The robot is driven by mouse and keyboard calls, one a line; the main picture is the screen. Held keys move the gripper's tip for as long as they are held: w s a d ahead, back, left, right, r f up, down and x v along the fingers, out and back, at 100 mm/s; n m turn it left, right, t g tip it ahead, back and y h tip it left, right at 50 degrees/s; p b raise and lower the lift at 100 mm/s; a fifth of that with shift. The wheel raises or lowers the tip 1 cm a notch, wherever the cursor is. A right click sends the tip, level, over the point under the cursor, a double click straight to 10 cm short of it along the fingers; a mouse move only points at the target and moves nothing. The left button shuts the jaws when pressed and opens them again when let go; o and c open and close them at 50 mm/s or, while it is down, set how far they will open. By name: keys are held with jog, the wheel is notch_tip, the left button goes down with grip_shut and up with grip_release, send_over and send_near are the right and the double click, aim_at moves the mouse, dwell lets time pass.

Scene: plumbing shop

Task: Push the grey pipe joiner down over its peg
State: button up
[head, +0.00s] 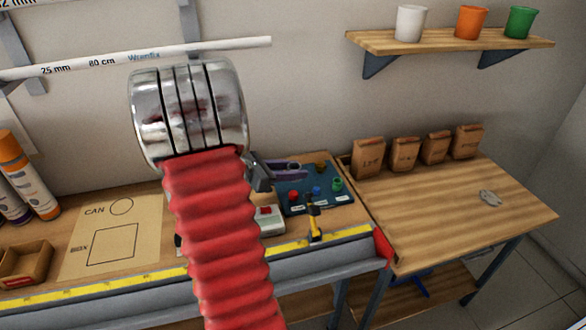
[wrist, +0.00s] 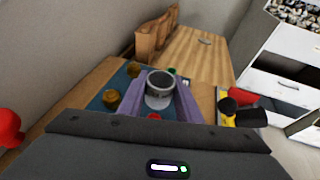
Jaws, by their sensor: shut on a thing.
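My gripper (wrist: 161,94) has purple fingers and is shut on the grey pipe joiner (wrist: 158,84), a short ring with a dark open top. In the wrist view the joiner sits between the fingertips above the dark blue peg board (wrist: 103,103). In the head view my gripper (head: 286,167) is over the back left of the board (head: 318,204); the joiner cannot be made out there. The board carries a red peg (head: 293,195), a blue peg (head: 316,191) and a green piece (head: 337,184). Whether the joiner touches a peg is hidden.
Brown round pieces (wrist: 110,98) are on the board's left side. A yellow-and-black tool (head: 314,218) stands by the bench's front edge. Paper bags (head: 404,153) line the back of the wooden table (head: 460,212), which is mostly clear. A shelf (head: 450,40) holds three cups.

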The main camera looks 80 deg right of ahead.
aim_at(293, 193)
jog(key=shift+f, duration=0.15)
jog(key=shift+f, duration=2.35)
jog(key=shift+f, duration=1.15)
dwell(0.5)
jog(key=o, duration=1.1)
jog(key=shift+a, duration=0.1)
jog(key=shift+r, duration=0.15)
notch_tip(293, 193, up, 10)
jog(key=shift+f, duration=0.2)
dwell(0.9)
